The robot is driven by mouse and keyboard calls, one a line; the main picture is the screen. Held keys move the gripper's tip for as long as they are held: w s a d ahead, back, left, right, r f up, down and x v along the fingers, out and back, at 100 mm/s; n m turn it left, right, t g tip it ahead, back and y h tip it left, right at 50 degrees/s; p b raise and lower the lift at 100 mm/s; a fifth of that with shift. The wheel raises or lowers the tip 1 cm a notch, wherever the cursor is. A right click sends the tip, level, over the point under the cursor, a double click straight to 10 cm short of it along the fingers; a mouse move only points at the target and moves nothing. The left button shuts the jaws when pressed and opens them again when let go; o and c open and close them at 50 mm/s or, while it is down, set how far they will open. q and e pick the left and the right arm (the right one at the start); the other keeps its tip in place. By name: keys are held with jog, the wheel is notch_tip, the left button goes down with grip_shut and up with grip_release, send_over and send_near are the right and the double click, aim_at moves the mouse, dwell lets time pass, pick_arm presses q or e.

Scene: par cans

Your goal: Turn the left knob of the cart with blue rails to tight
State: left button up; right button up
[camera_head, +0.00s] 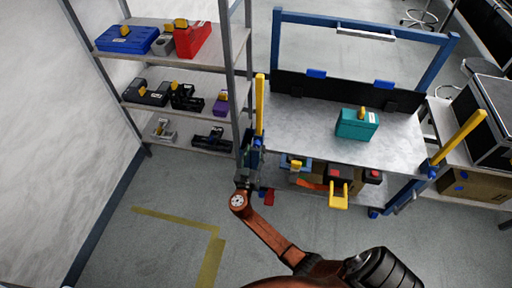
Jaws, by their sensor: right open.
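The cart with blue rails (276,50) stands in the middle to the right, with a grey top (300,125). A yellow upright handle (260,100) rises at its left front corner, with a blue fitting (257,142) at its foot. The left knob itself cannot be made out clearly there. My right gripper (250,165) is at this corner, just below the blue fitting, open. It overlaps the fitting in the picture; I cannot tell whether they touch. A matching yellow handle (460,137) with a blue fitting (430,167) is at the right corner. My left gripper is out of view.
A teal case (356,125) stands on the cart top. The lower shelf holds several tools, with a yellow piece (338,196) sticking out in front. A grey shelf rack (165,58) with cases stands close on the left. Floor with yellow tape (180,220) is free in front.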

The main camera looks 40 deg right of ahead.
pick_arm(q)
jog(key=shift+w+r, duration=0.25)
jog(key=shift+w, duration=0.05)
pick_arm(e)
jog(key=shift+x, duration=1)
jog(key=c, duration=1.1)
grip_shut()
jog(key=m+b, duration=0.1)
jog(key=b, duration=0.2)
jog(key=shift+f+m+b, duration=0.15)
jog(key=shift+m+b, duration=0.15)
jog(key=m+b, duration=0.1)
jog(key=b, duration=0.1)
jog(key=shift+b, duration=0.3)
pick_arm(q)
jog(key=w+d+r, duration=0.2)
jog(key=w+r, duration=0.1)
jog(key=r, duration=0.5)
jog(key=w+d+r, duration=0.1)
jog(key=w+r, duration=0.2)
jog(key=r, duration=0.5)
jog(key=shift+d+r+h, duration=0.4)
pick_arm(e)
jog(key=shift+m, duration=0.3)
